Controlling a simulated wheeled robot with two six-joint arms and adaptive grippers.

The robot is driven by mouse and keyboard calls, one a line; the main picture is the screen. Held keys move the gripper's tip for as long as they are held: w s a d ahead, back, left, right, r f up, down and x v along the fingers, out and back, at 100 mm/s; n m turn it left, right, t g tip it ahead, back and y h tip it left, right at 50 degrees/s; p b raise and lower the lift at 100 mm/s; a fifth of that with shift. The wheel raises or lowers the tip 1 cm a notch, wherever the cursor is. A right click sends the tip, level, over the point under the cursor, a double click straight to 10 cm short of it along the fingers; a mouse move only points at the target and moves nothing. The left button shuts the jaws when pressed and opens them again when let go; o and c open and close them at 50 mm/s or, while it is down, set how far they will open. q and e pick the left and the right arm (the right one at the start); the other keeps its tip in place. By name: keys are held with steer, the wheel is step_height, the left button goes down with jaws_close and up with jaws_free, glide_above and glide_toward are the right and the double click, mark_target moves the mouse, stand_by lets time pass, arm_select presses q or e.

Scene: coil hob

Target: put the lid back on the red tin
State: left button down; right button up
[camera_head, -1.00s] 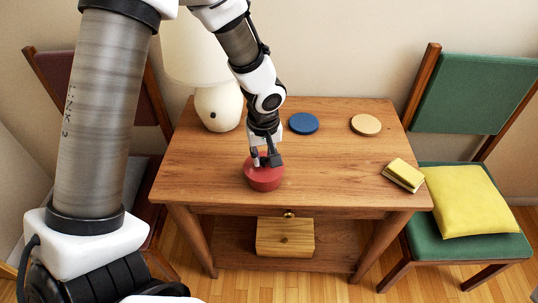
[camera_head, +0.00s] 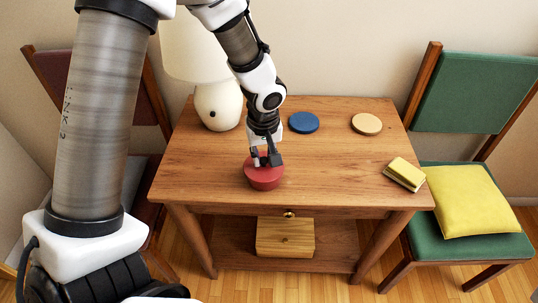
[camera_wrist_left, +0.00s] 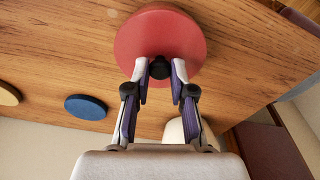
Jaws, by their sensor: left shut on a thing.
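The red tin (camera_head: 264,184) stands near the front edge of the wooden table, left of its middle. Its red lid (camera_head: 252,170) is on top of it; no gap shows between them, but I cannot tell if it is fully seated. In the left wrist view the lid (camera_wrist_left: 160,28) fills the top middle as a round disc and hides the tin. My left gripper (camera_head: 266,161) points down over the lid. It is shut on the lid's dark knob (camera_wrist_left: 159,68). My right gripper is not in view.
A blue disc (camera_head: 303,123) and a tan disc (camera_head: 366,124) lie at the table's back. A white lamp (camera_head: 219,107) stands back left, and a yellow sponge (camera_head: 404,174) lies at the right edge. The table's middle (camera_head: 325,165) is clear.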

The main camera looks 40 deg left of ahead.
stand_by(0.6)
arm_select(q)
steer(key=shift+c, duration=2.2)
jaws_free()
steer(key=shift+r+p, duration=2.7)
steer(key=shift+r, duration=0.85)
jaws_close()
